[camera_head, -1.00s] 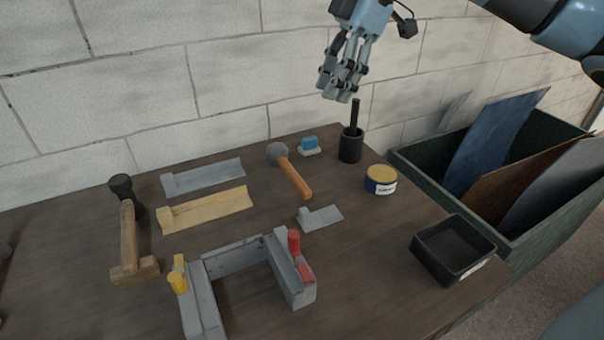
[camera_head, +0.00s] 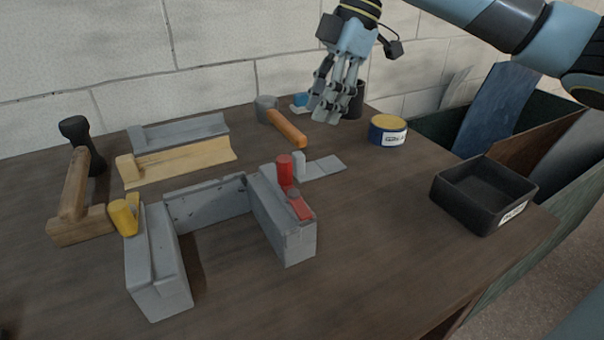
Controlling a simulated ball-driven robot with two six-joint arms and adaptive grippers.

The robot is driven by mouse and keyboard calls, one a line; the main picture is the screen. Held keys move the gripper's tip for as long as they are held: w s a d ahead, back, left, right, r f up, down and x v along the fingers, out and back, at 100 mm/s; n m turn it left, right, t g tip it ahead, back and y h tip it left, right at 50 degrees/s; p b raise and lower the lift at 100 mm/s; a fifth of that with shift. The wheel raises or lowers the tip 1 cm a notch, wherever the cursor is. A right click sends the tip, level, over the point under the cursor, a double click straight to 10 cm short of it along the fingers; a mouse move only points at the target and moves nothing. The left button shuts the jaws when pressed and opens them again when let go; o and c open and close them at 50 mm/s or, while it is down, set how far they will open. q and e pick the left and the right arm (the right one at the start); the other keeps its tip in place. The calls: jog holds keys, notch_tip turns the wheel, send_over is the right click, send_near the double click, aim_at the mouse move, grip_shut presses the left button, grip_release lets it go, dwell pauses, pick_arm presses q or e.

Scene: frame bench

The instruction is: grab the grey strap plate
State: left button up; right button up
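A small flat grey plate (camera_head: 326,166) with a short upright block at its left end lies on the bench, just behind the frame's red clamp. A longer grey strip (camera_head: 182,134) with a raised left end lies at the back left, behind a similar yellowish strip (camera_head: 188,160). The pictures do not settle which grey piece is the strap plate. My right gripper (camera_head: 325,119) points down above the back of the bench, behind the small plate and apart from it. Nothing shows in its fingers; their gap is unclear. My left gripper is not in view.
A grey three-sided frame (camera_head: 210,202) with yellow and red clamps stands in front. A hammer (camera_head: 286,129), a tin (camera_head: 388,130), a black cup (camera_head: 357,100), a black tray (camera_head: 484,196) and a wooden tool (camera_head: 75,190) stand around. The right front bench is clear.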

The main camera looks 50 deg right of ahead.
aim_at(302, 153)
jog(key=x, duration=0.4)
jog(key=shift+a+f, duration=0.1)
jog(key=x, duration=0.6)
jog(key=shift+d+f+b, duration=0.1)
jog(key=shift+d+b, duration=0.2)
grip_shut()
